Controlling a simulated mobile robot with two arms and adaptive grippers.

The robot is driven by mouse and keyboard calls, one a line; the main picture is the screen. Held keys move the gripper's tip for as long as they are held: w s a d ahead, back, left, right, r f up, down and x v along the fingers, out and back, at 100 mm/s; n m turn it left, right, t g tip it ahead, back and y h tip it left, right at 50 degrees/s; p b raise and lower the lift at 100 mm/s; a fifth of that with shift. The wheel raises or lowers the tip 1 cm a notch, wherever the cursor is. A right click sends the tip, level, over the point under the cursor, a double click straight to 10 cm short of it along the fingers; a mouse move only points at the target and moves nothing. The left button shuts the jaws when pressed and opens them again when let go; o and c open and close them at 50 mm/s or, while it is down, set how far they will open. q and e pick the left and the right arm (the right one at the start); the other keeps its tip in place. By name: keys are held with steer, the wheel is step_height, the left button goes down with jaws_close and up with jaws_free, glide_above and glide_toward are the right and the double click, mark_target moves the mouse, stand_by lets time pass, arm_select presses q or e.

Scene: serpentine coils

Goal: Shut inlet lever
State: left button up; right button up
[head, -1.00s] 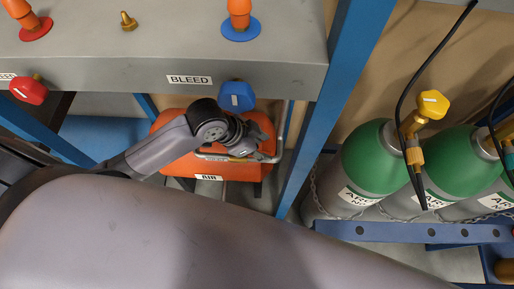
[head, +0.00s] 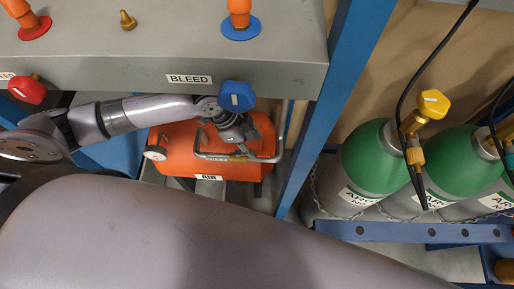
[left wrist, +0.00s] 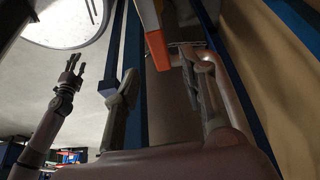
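No lever labelled inlet can be made out. A blue valve handle (head: 237,96) sits on the front of the grey panel beside the BLEED label (head: 189,79). A red handle (head: 28,89) is at the panel's left end. My left gripper (head: 241,141) is just below the blue handle, in front of the orange air tank; contact cannot be told. In the left wrist view its two fingers (left wrist: 157,66) stand wide apart, with an orange part (left wrist: 158,52) showing beyond the gap. Another gripper, seemingly my right (left wrist: 74,68), shows at the left there, its fingers apart.
The orange air tank (head: 190,135) with a metal handle stands under the panel. A blue post (head: 335,95) rises right of it. Green-topped argon cylinders (head: 378,155), chained behind a blue rail (head: 400,232), stand at the right. Orange fittings (head: 240,12) top the panel.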

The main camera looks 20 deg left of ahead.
mark_target(260, 153)
arm_select(q)
steer(key=shift+x, duration=2.3)
steer(key=shift+r, duration=0.1)
jaws_close()
